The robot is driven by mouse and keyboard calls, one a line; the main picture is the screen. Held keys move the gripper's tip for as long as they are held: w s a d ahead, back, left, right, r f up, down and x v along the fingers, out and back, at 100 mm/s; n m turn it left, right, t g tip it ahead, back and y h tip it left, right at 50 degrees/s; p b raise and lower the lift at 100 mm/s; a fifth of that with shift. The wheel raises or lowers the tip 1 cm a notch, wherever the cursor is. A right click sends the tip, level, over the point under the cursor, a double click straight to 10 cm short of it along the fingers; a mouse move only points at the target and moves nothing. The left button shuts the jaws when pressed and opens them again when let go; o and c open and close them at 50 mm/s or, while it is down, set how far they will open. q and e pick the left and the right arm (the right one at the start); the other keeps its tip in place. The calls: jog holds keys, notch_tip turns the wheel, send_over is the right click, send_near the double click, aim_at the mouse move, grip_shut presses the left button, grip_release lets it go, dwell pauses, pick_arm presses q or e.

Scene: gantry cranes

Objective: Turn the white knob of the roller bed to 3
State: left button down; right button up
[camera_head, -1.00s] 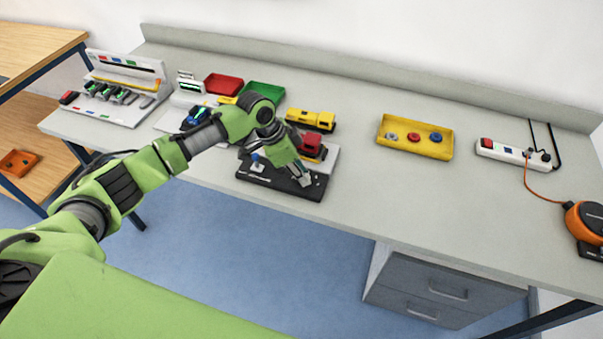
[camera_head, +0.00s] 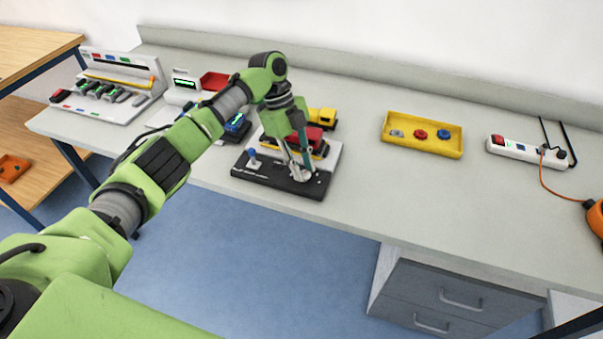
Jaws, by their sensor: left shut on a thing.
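The roller bed stands near the table's front edge, with a black front panel (camera_head: 262,178) and a red vehicle (camera_head: 309,138) on its light bed. My left gripper (camera_head: 300,174) points down at the right part of the black panel and is shut on the white knob. The knob is mostly hidden between the fingers, and I cannot read its setting or the scale. My right gripper is not in view.
A yellow vehicle (camera_head: 322,119) stands behind the roller bed, and a blue one (camera_head: 237,127) to its left. A yellow tray (camera_head: 398,146) with round pieces and a white power strip (camera_head: 516,151) lie to the right. The tabletop between bed and tray is clear.

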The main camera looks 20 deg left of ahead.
aim_at(304, 171)
pick_arm(q)
jog(key=m+b, duration=0.1)
jog(key=m, duration=0.1)
jog(key=m+g+b, duration=0.1)
jog(key=shift+w+d+f+y+b, duration=0.15)
jog(key=shift+f+y+b, duration=0.1)
jog(key=shift+y+b, duration=0.15)
jog(key=shift+r+m+g+y+b, duration=0.1)
jog(key=shift+m+g+y+b, duration=0.25)
jog(key=shift+m+b, duration=0.65)
jog(key=shift+m, duration=0.4)
jog(key=c, duration=1.8)
grip_release()
jog(key=shift+r, duration=0.2)
notch_tip(304, 171, up, 10)
jog(key=shift+f, duration=0.15)
